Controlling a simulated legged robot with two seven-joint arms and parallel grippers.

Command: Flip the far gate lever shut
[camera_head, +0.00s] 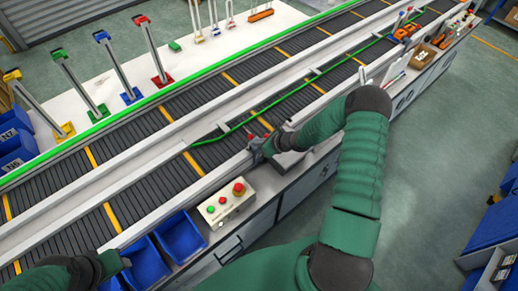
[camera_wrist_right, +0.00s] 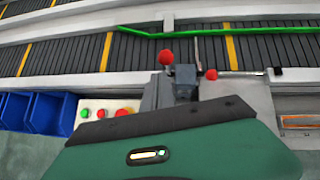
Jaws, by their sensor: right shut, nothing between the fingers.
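My right gripper (camera_head: 264,147) is shut at the near rail of the conveyor. In the right wrist view, two red ball knobs show just beyond my green wrist housing: one (camera_wrist_right: 165,57) stands higher at the left, the other (camera_wrist_right: 211,74) lies to the right beside a grey bracket. They look like lever ends; whether one is the far gate lever, and whether either touches the fingers, I cannot tell. A long green bar (camera_head: 283,98) lies diagonally over the near belt; it also shows in the right wrist view (camera_wrist_right: 240,31). My left gripper (camera_head: 115,263) is at the lower left, its jaws unclear.
A control box (camera_head: 226,203) with a red button stands near my right gripper. Blue bins (camera_head: 181,237) sit left of it. Boxes and tools (camera_head: 423,55) crowd the bench at upper right. Several coloured levers (camera_head: 118,65) stand behind the belts.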

